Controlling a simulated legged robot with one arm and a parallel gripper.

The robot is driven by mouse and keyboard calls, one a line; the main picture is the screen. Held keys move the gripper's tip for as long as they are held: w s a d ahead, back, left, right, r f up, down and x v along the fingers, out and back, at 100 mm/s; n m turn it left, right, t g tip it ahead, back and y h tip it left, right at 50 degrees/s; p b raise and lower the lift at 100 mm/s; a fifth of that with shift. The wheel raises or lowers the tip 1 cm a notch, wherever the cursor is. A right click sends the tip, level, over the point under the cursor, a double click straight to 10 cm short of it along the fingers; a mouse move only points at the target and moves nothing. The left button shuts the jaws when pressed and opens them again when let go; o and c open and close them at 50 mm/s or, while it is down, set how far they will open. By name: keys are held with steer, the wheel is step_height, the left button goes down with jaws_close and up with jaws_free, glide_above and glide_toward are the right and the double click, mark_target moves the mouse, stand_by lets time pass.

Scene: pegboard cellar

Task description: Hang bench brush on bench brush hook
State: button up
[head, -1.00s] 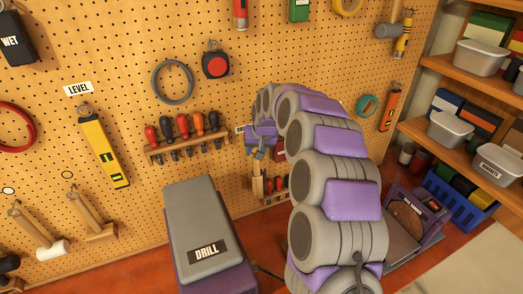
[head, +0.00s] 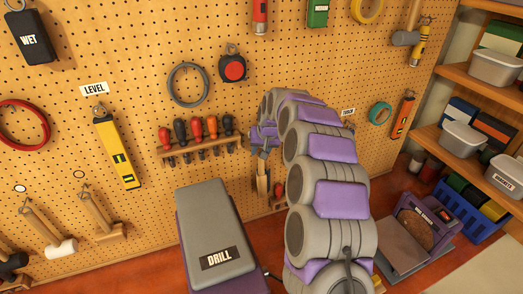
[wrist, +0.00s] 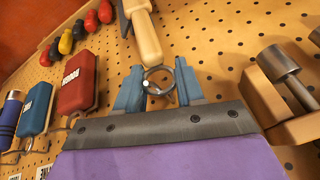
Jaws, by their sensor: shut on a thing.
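The bench brush shows in the wrist view as a pale wooden handle (wrist: 146,38) with a metal ring (wrist: 159,80) at its end. My gripper (wrist: 158,88) is shut on the brush at this ring, between its blue fingers. In the head view my gripper (head: 264,138) is near the pegboard, partly hidden by my arm. The brush handle (head: 262,184) hangs below it. The brush's bristles are not clear in either view. I cannot make out the brush hook; a small pale spot shows inside the ring, but I cannot tell what it is.
A screwdriver rack (head: 200,148) is on the pegboard left of my gripper. A drill case (head: 217,235) stands below on the bench. In the wrist view, red (wrist: 77,82) and blue (wrist: 38,108) boxes hang at left, and a wooden holder (wrist: 285,105) juts out at right.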

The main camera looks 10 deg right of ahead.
steer(key=shift+f, duration=0.2)
steer(key=o, duration=1.2)
steer(key=shift+d, duration=0.1)
steer(key=shift+r, duration=0.1)
